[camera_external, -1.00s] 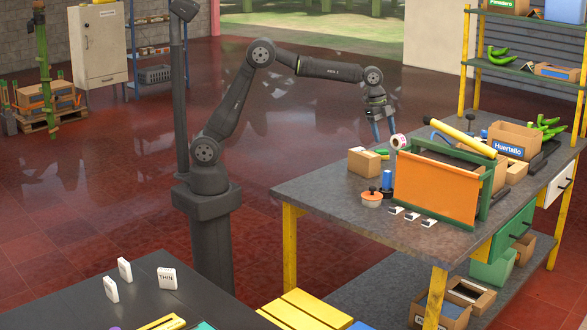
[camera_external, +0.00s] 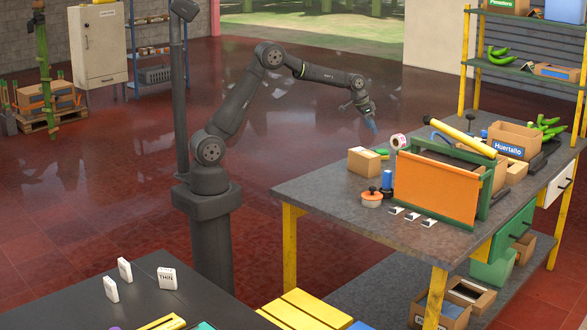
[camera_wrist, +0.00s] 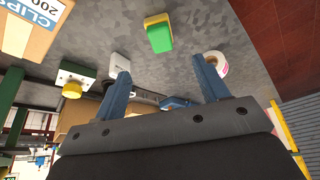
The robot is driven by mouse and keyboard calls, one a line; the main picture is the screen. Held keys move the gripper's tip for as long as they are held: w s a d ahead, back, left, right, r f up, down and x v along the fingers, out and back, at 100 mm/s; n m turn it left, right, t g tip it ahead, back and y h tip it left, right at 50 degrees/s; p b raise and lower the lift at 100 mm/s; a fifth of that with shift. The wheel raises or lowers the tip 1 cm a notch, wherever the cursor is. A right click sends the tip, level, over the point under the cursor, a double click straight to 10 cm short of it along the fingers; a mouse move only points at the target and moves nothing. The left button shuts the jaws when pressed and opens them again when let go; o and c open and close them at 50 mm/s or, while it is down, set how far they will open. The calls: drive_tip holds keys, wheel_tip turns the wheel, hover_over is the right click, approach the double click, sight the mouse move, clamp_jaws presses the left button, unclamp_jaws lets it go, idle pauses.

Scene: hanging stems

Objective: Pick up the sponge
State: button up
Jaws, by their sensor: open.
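The sponge, a small block with a green layer and a pale yellow layer, lies on the grey worktop in the wrist view (camera_wrist: 158,35). It sits beyond my fingertips, roughly between their lines, and nothing touches it. In the external view a small green patch of the sponge (camera_external: 381,153) shows behind the cardboard box. My gripper (camera_external: 371,124) hangs tilted near the table's far edge, above and left of the sponge. Its two blue fingers are spread and empty in the wrist view (camera_wrist: 160,68).
A cardboard clips box (camera_wrist: 32,28) stands left of the sponge, and a white tape roll (camera_wrist: 216,63) lies to its right. The cardboard box (camera_external: 364,161) and orange-panelled rack (camera_external: 436,188) stand nearby on the table (camera_external: 330,215). Its front left top is clear.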

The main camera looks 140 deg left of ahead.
sight(379, 150)
drive_tip(key=x, duration=1.3)
drive_tip(key=shift+f, duration=0.25)
drive_tip(key=c, duration=1.1)
drive_tip(key=shift+o, duration=0.2)
